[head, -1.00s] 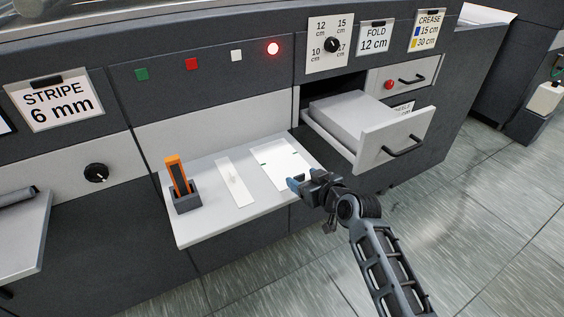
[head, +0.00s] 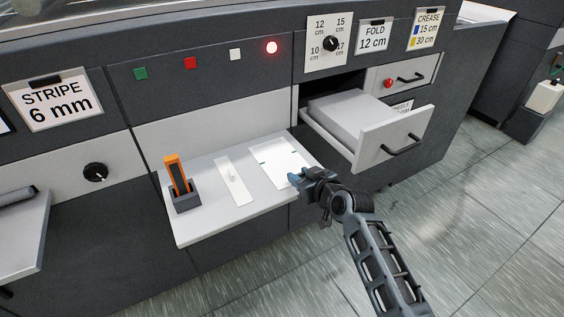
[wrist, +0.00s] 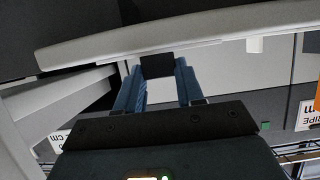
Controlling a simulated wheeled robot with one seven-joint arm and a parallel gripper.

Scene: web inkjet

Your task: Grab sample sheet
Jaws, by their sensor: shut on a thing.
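The white sample sheet (head: 276,160) lies at the right end of the light grey shelf (head: 205,226), with small dark marks near its edges. My gripper (head: 297,180) is at the sheet's near right edge, shut on it; the fingers cover that edge. In the wrist view the blue fingers (wrist: 158,88) point at the shelf's edge, with a dark patch between their tips. The sheet shows there only as a thin, nearly edge-on strip, so the grip itself is hard to see.
An open drawer (head: 388,140) holding a pale stack juts out just right of my gripper. A red lamp (head: 272,47) glows above.

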